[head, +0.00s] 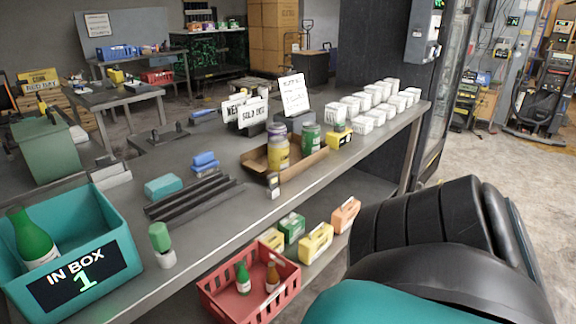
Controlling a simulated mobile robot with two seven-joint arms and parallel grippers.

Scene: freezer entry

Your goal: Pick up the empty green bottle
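A large green bottle (34,240) with a pale label stands tilted in the teal in-box (95,226) marked "IN BOX 1", at the left end of the grey bench. A smaller green bottle (243,278) stands in the red crate (238,306) below the bench, beside a brown bottle (272,277). I cannot tell whether either green bottle is empty. Neither of my grippers shows. A black and teal link of my arm covers the lower right.
The bench (222,225) holds a green-capped container (161,244), dark rails (193,196), a brown tray (290,169) with jars and several white tubs (372,103). Coloured cartons (315,243) stand below. Concrete floor (500,160) is open at right.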

